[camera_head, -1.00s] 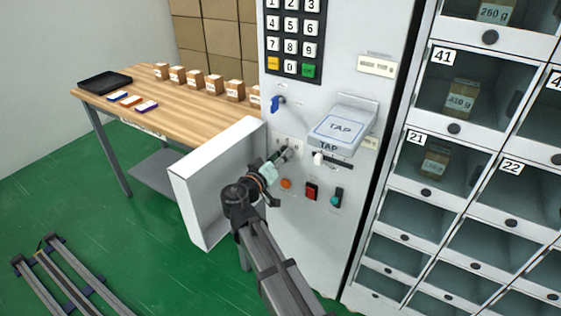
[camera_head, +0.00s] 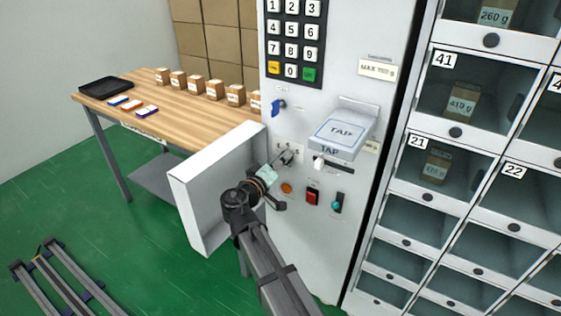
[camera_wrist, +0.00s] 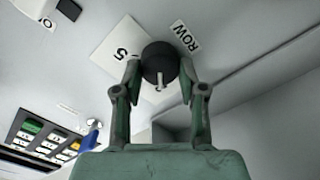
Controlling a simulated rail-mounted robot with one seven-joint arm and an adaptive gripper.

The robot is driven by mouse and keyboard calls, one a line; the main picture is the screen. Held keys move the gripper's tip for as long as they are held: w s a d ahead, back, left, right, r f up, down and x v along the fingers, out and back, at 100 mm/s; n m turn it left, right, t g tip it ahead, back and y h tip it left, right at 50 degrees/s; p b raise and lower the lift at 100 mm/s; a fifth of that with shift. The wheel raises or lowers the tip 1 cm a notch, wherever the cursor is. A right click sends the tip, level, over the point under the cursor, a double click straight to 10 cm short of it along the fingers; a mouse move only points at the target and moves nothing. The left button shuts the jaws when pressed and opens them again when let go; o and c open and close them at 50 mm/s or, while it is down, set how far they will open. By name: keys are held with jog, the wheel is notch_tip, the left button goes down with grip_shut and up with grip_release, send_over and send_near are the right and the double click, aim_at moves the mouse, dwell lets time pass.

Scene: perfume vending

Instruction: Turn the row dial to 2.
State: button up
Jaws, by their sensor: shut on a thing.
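The row dial (camera_wrist: 159,52) is a round black knob with a pale pointer mark, on a white plate in the wrist view. The "ROW" label (camera_wrist: 186,37) is beside it, and a "5" shows on the plate (camera_wrist: 112,50); other numbers are hidden. My gripper (camera_wrist: 160,78) is shut on the dial, one finger on each side. In the head view my gripper (camera_head: 284,160) is at the dial plate (camera_head: 281,147) on the machine's front, and covers most of the dial. The setting cannot be read clearly.
An open white door (camera_head: 215,185) juts out left of my arm. The TAP box (camera_head: 340,131) sticks out at upper right. A blue handle (camera_head: 277,106) is above; orange (camera_head: 287,188), red (camera_head: 312,196) and teal (camera_head: 337,203) controls are below.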

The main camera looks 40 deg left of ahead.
jog(key=o, duration=1.1)
jog(key=shift+w, duration=0.1)
jog(key=s, duration=0.4)
jog(key=s+d, duration=0.1)
jog(key=s, duration=0.7)
jog(key=shift+d, duration=0.2)
